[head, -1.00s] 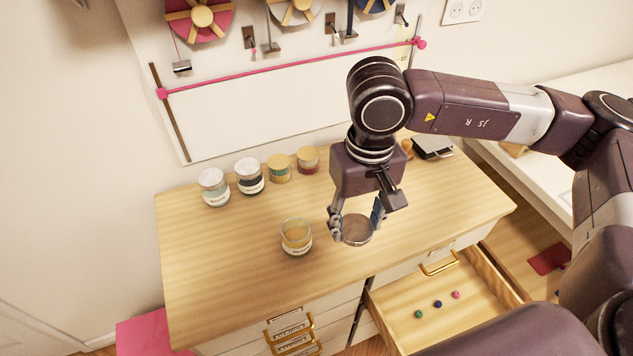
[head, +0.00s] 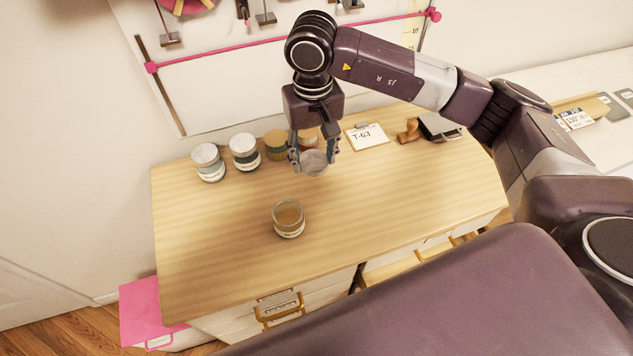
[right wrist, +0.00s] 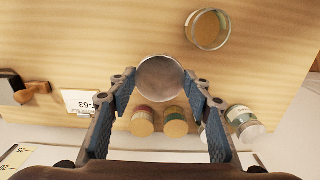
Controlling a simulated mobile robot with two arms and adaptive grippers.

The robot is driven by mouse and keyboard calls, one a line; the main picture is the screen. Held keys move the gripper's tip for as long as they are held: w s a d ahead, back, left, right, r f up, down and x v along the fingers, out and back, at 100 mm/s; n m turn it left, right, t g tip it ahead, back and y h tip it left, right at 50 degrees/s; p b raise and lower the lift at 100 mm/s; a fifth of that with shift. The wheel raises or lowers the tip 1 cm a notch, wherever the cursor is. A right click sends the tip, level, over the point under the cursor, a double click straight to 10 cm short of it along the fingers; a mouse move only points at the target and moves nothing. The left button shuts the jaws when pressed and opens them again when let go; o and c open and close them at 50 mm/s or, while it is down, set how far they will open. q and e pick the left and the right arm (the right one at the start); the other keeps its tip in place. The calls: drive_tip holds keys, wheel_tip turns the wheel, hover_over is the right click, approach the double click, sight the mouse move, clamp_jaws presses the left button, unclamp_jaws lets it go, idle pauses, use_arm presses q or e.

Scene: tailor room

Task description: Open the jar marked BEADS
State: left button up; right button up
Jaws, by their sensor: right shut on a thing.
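An open glass jar (head: 288,219) stands upright on the wooden cabinet top, with a tan inside and a pale label too small to read. It also shows in the right wrist view (right wrist: 208,30). My right gripper (head: 314,157) is shut on a round silver-grey lid (right wrist: 160,79). It holds the lid above the top, behind the open jar and apart from it. Whether the open jar is the one marked BEADS cannot be read. My left gripper is not in view.
Two silver-lidded jars (head: 209,163) and two tan-lidded jars (head: 276,145) stand along the back, one partly hidden by my gripper. A T-63 card (head: 367,137), a wooden-handled stamp (head: 409,131) and a dark box (head: 438,127) lie right.

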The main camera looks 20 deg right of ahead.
sight(314, 197)
wheel_tip(314, 197, down, 12)
drive_tip(key=p, duration=0.3)
drive_tip(key=shift+s+a+f, duration=0.1)
drive_tip(key=shift+f, duration=0.15)
drive_tip(key=shift+f, duration=0.1)
drive_tip(key=shift+f, duration=0.15)
drive_tip(key=o, duration=1.3)
drive_tip(key=shift+r, duration=0.3)
wheel_tip(314, 197, up, 11)
drive_tip(key=b, duration=0.4)
drive_tip(key=shift+r, duration=0.45)
